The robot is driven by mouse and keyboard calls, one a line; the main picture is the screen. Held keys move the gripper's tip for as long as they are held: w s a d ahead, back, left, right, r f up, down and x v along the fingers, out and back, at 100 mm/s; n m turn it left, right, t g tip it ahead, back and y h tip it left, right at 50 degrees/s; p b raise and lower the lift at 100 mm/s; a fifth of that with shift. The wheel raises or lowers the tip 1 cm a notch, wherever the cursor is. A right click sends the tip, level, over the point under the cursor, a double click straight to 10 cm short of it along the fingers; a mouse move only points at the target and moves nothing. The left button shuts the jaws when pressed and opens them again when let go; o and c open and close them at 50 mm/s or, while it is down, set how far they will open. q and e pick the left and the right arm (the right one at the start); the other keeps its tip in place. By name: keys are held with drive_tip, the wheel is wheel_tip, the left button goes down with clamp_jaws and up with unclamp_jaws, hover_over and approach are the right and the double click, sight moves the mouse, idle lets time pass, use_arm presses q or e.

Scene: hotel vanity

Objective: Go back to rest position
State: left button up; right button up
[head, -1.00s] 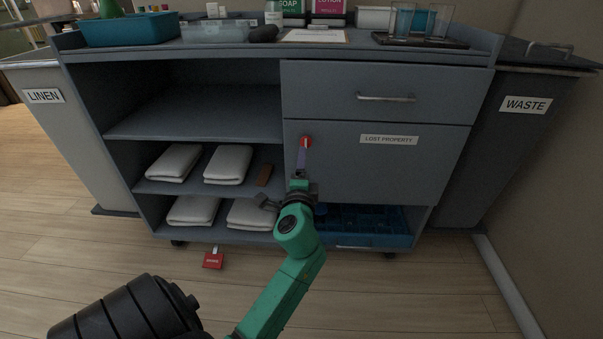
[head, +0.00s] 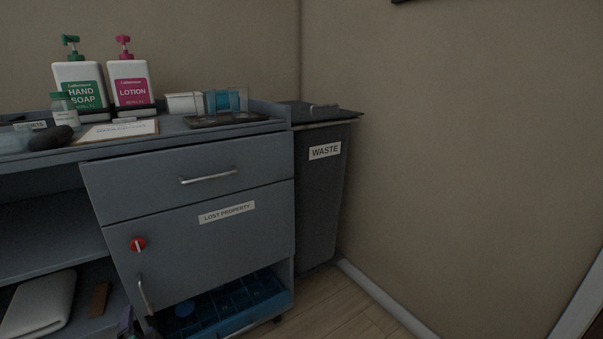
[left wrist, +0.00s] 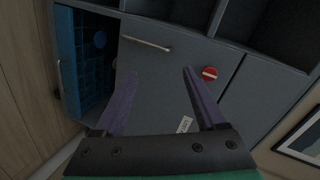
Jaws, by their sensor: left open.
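My left gripper (left wrist: 160,88) is open and empty in the left wrist view, its two purple fingers spread apart in front of the cabinet. Only a sliver of it shows at the bottom left of the head view (head: 126,322). My right gripper is in neither view.
The cart top holds a hand soap bottle (head: 80,88), a lotion bottle (head: 130,83) and a dark tray (head: 225,120). A waste bin (head: 322,190) stands right of the cart, near the wall. A blue compartment tray (head: 235,303) sits below the door.

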use_arm(q)
drive_tip(key=s+d+f+n+g+h+p, duration=0.2)
drive_tip(key=s+d+f+g+h+p, duration=0.45)
drive_tip(key=f, duration=0.45)
drive_tip(key=s+d+f+n+g+h+p, duration=0.25)
drive_tip(key=s+d+f+p, duration=0.35)
drive_tip(key=s+d+f, duration=0.35)
drive_tip(key=s+a+f+p, duration=0.1)
drive_tip(key=s+a+p, duration=0.2)
drive_tip(key=s+p, duration=0.5)
drive_tip(key=s+a+f+g+p, duration=0.1)
drive_tip(key=s+a+p, duration=0.2)
drive_tip(key=s+p, duration=0.5)
drive_tip(key=shift+a+f, duration=0.15)
drive_tip(key=shift+f, duration=0.2)
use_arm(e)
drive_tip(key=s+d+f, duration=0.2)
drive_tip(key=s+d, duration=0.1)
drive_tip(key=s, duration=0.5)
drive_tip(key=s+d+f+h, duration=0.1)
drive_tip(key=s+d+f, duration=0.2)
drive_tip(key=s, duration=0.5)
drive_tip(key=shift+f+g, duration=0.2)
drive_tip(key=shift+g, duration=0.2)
use_arm(q)
drive_tip(key=shift+m, duration=0.25)
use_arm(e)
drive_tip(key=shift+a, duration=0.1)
